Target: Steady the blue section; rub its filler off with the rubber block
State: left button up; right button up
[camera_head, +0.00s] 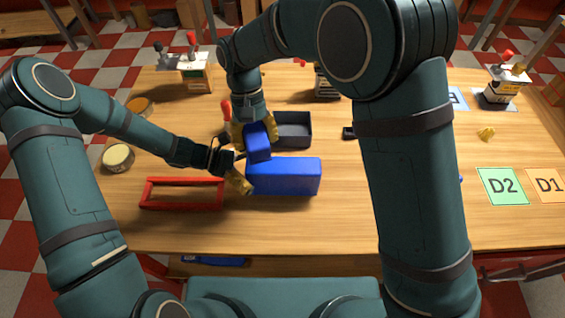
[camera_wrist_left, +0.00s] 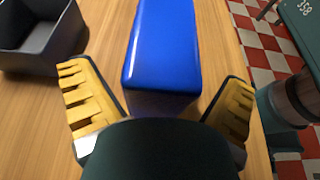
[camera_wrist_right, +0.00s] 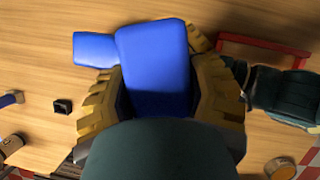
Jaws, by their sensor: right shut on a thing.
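The blue section (camera_head: 285,178), a long glossy box, lies on the table. My left gripper (camera_head: 243,180) is at its left end, low over the table. In the left wrist view its fingers (camera_wrist_left: 155,115) are spread wide, with the near end of the section (camera_wrist_left: 163,50) between and beyond them, apparently untouched. My right gripper (camera_head: 254,130) is shut on a smaller blue block (camera_head: 259,143), likely the rubber block, above the section's left end. That block (camera_wrist_right: 155,65) fills the right wrist view and hides part of the section (camera_wrist_right: 92,48). I cannot make out any filler.
A dark open tray (camera_head: 293,130) stands just behind the section. A red frame (camera_head: 182,193) lies to the left, with a round tin (camera_head: 118,158) farther left. Cards D2 (camera_head: 502,186) and D1 (camera_head: 547,186) lie at the right. My right arm hides part of the table.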

pick_arm(q)
jog(key=v, duration=1.2)
